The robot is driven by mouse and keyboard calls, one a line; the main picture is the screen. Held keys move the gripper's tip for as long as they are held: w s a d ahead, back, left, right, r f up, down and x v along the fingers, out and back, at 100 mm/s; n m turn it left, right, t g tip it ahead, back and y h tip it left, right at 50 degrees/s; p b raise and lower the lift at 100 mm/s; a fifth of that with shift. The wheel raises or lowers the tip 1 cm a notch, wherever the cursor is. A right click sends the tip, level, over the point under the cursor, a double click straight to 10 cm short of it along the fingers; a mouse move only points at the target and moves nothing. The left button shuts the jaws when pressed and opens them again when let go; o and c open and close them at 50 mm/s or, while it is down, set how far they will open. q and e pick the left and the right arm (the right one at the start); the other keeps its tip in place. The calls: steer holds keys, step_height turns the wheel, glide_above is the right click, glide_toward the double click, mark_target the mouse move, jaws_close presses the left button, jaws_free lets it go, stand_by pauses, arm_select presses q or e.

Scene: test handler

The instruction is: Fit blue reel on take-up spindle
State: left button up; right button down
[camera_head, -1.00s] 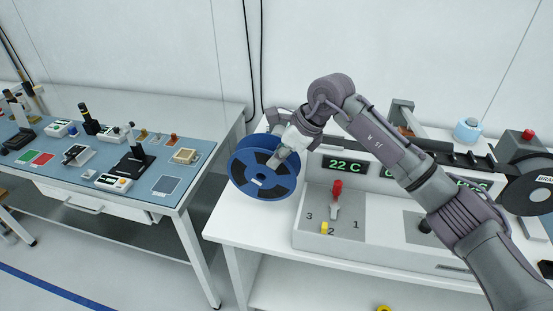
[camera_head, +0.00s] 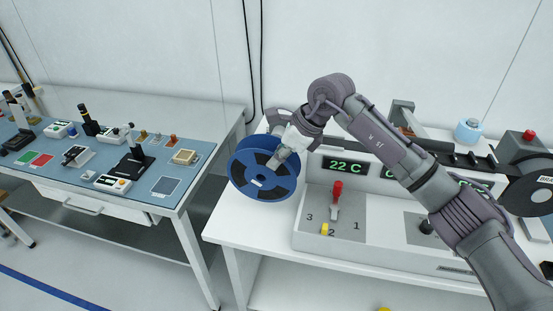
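The blue reel (camera_head: 251,190) stands upright at the left end of the white machine, its dark-windowed face towards me. My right gripper (camera_head: 273,165) reaches down to it from the upper right, and its fingertips overlap the reel's face just above the hub. I cannot tell whether the fingers are shut on the reel or only in front of it. The take-up spindle cannot be made out; the reel and gripper cover that area. My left gripper is not in view.
The white machine (camera_head: 312,220) has a red-handled lever (camera_head: 336,192) and displays. A black reel (camera_head: 530,195) is at the right and a blue-topped jar (camera_head: 467,131) at the back. A blue-topped workbench (camera_head: 200,152) with tools stands left, beyond a gap.

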steer(key=w+d+b, duration=0.1)
steer(key=w+d, duration=0.2)
steer(key=w, duration=0.6)
steer(key=shift+w, duration=0.3)
stand_by(2.9)
steer(key=c, duration=1.2)
jaws_free()
steer(key=shift+c, duration=0.2)
steer(key=v, duration=1.2)
steer(key=shift+s+f, duration=0.1)
